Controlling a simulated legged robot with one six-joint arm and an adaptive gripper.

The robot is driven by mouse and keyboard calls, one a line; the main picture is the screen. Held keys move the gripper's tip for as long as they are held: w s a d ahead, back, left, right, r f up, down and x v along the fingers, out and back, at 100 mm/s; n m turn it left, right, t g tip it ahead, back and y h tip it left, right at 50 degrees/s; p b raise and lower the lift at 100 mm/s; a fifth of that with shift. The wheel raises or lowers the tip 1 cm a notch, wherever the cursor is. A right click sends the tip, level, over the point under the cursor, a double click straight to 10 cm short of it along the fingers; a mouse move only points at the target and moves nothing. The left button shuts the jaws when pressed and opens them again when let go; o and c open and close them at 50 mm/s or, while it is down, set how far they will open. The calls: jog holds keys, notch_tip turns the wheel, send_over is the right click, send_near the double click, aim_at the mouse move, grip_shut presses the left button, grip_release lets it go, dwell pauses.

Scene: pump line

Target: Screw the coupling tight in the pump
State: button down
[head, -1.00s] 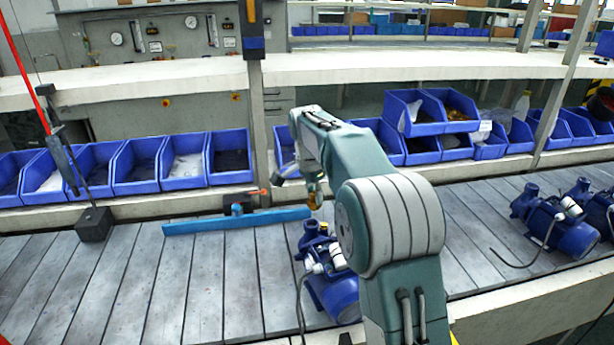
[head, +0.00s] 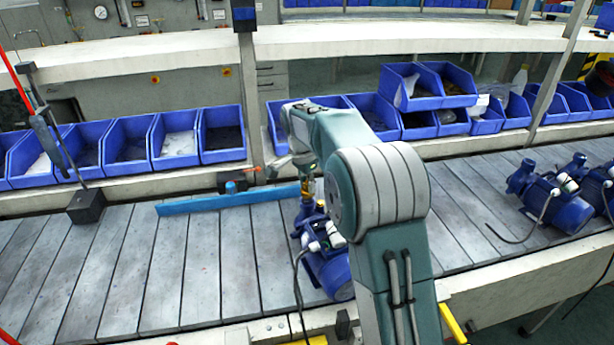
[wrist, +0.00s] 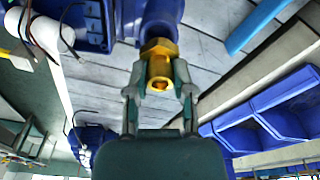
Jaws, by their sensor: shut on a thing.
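The blue pump (head: 328,268) sits on the slatted conveyor just below my forearm, its port pointing up. The brass coupling (wrist: 159,62) has a hex collar and an open round end, and lies in line with the pump's blue port (wrist: 160,18) in the wrist view. Its collar meets the port there; how far it is threaded in is hidden. My gripper (wrist: 160,88) is shut on the coupling, one finger on each side. In the head view my gripper (head: 308,182) is over the port, small and partly hidden by my arm.
A light-blue bar (head: 228,199) lies on the conveyor behind and left of the pump. A black block (head: 86,206) stands farther left. Blue bins (head: 222,135) line the back. More blue pumps (head: 553,200) stand at the right.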

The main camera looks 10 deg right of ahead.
jog(key=shift+f, duration=0.6)
jog(key=shift+f, duration=0.15)
dwell(1.0)
jog(key=shift+c, duration=2)
grip_release()
jog(key=shift+s+a+r, duration=0.1)
jog(key=shift+a+r, duration=0.1)
jog(key=shift+r, duration=1.3)
jog(key=shift+s+a+r, duration=0.1)
jog(key=shift+a+r, duration=0.05)
jog(key=shift+r, duration=1.35)
notch_tip(320, 180, up, 12)
jog(key=a, duration=0.1)
jog(key=shift+s+a+f, duration=0.15)
jog(key=shift+s+a, duration=0.05)
jog(key=shift+s, duration=0.05)
